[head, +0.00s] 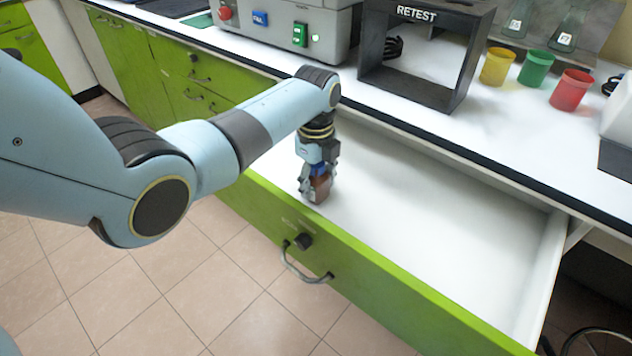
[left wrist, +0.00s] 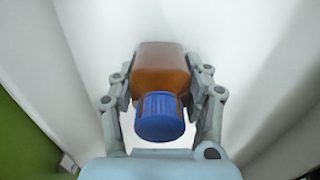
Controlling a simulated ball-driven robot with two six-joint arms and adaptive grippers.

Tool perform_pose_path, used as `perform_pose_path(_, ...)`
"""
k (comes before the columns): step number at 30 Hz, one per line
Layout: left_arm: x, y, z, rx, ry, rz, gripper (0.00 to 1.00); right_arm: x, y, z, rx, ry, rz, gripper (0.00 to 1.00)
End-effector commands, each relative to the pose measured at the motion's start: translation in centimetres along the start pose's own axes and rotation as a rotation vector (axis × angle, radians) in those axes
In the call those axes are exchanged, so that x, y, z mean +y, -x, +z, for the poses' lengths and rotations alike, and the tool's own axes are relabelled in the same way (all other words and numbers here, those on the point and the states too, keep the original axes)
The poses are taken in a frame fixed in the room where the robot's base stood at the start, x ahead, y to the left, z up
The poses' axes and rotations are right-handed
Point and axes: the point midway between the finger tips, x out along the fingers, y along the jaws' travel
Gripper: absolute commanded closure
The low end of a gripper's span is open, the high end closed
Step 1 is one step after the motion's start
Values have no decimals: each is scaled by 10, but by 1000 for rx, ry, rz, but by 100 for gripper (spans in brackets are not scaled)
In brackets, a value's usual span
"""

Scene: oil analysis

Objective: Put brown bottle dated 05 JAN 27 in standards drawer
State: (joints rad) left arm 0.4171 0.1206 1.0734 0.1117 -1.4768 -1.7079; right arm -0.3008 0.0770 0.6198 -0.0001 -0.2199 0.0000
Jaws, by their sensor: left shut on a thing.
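A brown bottle (left wrist: 162,72) with a blue cap (left wrist: 159,117) is between the two fingers of my left gripper (left wrist: 162,85) in the left wrist view. The fingers are shut on its sides. In the head view, my left gripper (head: 318,180) points down inside the open green-fronted drawer (head: 430,215), near its front wall, and the brown bottle (head: 320,187) shows at the fingertips, close to the white drawer floor. I cannot tell whether the bottle touches the floor. No date is readable on the bottle. My right gripper is not in view.
The drawer's white interior is otherwise clear, mostly to the right. On the counter above stand a dark RETEST box (head: 425,55), a yellow cup (head: 497,66), a green cup (head: 535,68), a red cup (head: 571,89) and a grey machine (head: 275,35).

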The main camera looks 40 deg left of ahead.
Motion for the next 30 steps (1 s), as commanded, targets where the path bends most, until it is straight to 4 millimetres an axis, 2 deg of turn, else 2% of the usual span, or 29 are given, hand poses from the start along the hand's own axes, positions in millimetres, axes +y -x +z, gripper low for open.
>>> perform_pose_path(10, -1, -2, 0, -1, 0, -2, 96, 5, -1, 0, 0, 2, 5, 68)
perform_pose_path(11, -1, -2, 0, -1, 0, -2, 49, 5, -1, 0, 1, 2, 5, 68)
perform_pose_path(16, -1, -2, 0, -1, 0, -2, 28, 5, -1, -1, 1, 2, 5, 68)
perform_pose_path(25, 0, 1, 0, -1, 0, -2, 28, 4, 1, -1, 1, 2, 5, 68)
perform_pose_path(30, -1, 26, 0, -2, 0, -5, 28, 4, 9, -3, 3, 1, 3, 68)
